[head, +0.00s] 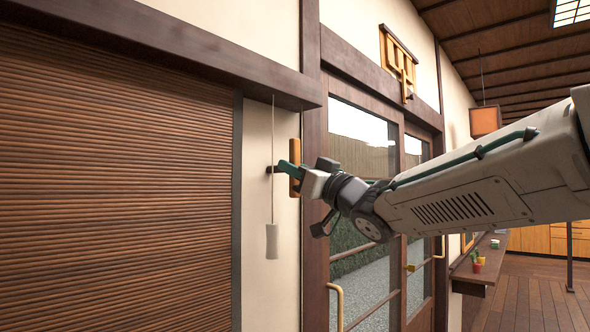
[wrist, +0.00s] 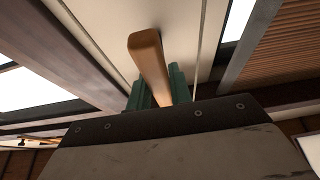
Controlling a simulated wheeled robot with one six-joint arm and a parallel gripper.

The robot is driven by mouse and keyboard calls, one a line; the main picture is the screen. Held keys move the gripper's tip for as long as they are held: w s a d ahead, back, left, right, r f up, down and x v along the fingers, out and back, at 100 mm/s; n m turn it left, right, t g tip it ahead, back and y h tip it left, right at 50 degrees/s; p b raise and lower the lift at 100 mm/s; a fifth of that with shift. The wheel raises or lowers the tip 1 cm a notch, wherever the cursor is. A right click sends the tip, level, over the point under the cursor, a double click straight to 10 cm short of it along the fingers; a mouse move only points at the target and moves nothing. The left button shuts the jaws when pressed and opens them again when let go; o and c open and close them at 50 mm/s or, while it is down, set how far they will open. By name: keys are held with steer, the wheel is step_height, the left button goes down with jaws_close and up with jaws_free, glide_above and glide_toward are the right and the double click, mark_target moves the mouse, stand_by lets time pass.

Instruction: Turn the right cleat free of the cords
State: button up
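The cleat (head: 295,153) is an orange-brown wooden bar standing upright on the cream wall strip, between the slatted blind and the door frame. In the wrist view the cleat (wrist: 148,55) runs between the two green fingers. My gripper (head: 288,168) is at the cleat's middle; its fingers lie close against both sides and look shut on it. A thin pale cord (head: 273,130) hangs just left of the cleat, with a pale pull weight (head: 272,241) at its lower end. I see no cord wrapped on the visible part of the cleat; its middle is hidden by the fingers.
The brown slatted blind (head: 115,180) fills the left. A dark wooden rail (head: 200,60) juts out above. Glazed sliding doors (head: 365,270) with a yellow handle stand right of the cleat. Open wooden floor (head: 535,290) lies at the far right, past a shelf with small pots.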

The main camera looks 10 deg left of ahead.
steer(key=o, duration=0.3)
steer(key=shift+o, duration=0.2)
steer(key=v, duration=0.8)
